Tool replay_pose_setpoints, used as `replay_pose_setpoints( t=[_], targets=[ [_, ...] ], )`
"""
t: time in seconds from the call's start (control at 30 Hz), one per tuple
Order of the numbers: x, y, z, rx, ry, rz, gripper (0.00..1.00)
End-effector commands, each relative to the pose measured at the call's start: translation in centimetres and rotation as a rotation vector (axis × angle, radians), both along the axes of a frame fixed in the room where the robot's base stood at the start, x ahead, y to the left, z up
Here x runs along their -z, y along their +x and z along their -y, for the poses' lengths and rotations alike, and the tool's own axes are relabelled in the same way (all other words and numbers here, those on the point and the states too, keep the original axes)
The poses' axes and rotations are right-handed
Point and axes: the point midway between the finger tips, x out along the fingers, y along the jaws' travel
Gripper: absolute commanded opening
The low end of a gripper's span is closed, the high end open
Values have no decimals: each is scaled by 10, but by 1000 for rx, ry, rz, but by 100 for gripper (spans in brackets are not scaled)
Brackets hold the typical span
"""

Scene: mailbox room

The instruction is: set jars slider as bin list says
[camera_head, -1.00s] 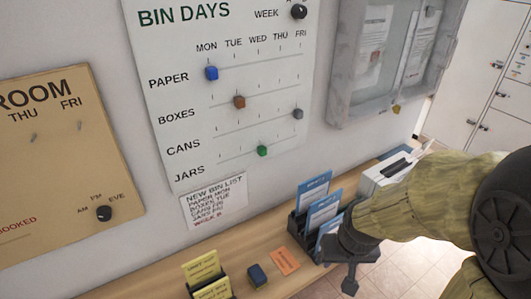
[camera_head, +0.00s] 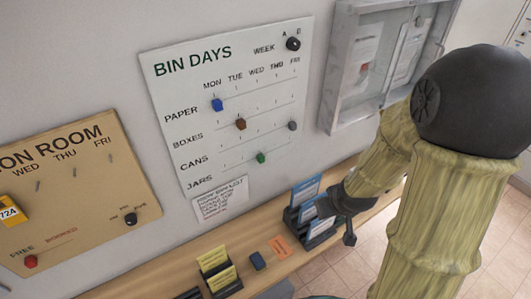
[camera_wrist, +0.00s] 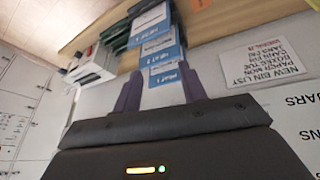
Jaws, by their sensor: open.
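The green jars slider (camera_head: 261,158) sits near WED on the lowest track of the white BIN DAYS board (camera_head: 165,92). The NEW BIN LIST card (camera_head: 220,199) is fixed at the board's lower edge. Its text is clearer in the earlier head view, with jars seeming to read FRI. The card is upside down in the wrist view (camera_wrist: 262,62). My gripper (camera_head: 350,238) is open and empty, low and right of the board, in front of the leaflet rack. Its two fingers show apart in the wrist view (camera_wrist: 160,92). The jars slider is not in the wrist view.
Blue paper (camera_head: 217,105), brown boxes (camera_head: 240,124) and grey cans (camera_head: 292,125) sliders sit on the tracks above. A leaflet rack (camera_head: 292,228) and yellow card holder (camera_head: 215,265) stand on the wooden shelf (camera_head: 150,275). A grey glazed cabinet (camera_head: 345,60) hangs at right.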

Motion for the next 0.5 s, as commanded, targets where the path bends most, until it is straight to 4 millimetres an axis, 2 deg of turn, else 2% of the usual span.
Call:
replay_pose_setpoints(
  t=[0.17, 0.3, 0.5],
  targets=[
    [29, 25, -12, -160, 31, 109, 42],
    [52, 42, -32, -293, 99, 238, 42],
    [66, 54, -64, -414, 255, 467, 42]
  ],
)
